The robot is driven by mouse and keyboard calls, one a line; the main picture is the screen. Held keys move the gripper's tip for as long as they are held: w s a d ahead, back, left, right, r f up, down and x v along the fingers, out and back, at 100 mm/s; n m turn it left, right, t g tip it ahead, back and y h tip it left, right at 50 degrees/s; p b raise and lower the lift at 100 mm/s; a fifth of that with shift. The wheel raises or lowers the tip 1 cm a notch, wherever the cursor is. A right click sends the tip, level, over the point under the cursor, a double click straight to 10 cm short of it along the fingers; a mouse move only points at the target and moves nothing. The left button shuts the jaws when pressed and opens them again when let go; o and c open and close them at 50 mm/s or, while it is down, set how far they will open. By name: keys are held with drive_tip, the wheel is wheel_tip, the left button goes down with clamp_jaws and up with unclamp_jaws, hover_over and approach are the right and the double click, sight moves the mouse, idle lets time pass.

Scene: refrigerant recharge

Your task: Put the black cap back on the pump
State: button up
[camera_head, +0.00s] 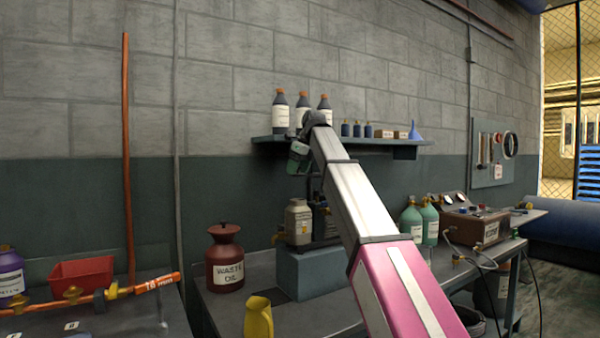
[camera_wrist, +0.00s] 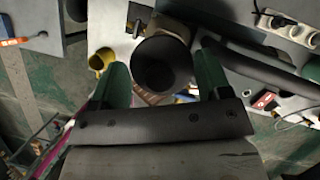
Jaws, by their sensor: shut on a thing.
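My gripper (camera_head: 298,158) is raised above the workbench, just below the wall shelf. In the wrist view its two green fingers are shut on the black cap (camera_wrist: 162,66), a dark round piece between them. The cap cannot be made out in the head view. The pump (camera_head: 298,222) stands on a blue-grey block, with a pale body, dark parts at its right and a brass fitting at its left. The gripper is above the pump and apart from it. In the wrist view the pump (camera_wrist: 171,29) shows partly behind the cap; its top opening is hidden.
A dark red waste oil can (camera_head: 226,258) and a yellow jug (camera_head: 258,316) stand left of the block (camera_head: 306,274). Green bottles (camera_head: 430,222) and a brown machine (camera_head: 474,228) stand to the right. The wall shelf (camera_head: 345,141) with bottles is close behind my gripper.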

wheel_tip(320, 180, down, 8)
idle(0.9)
drive_tip(key=shift+f, duration=0.35)
idle(2.2)
drive_tip(key=o, duration=1)
drive_tip(key=shift+r, duration=3.5)
drive_tip(key=shift+c, duration=0.4)
clamp_jaws()
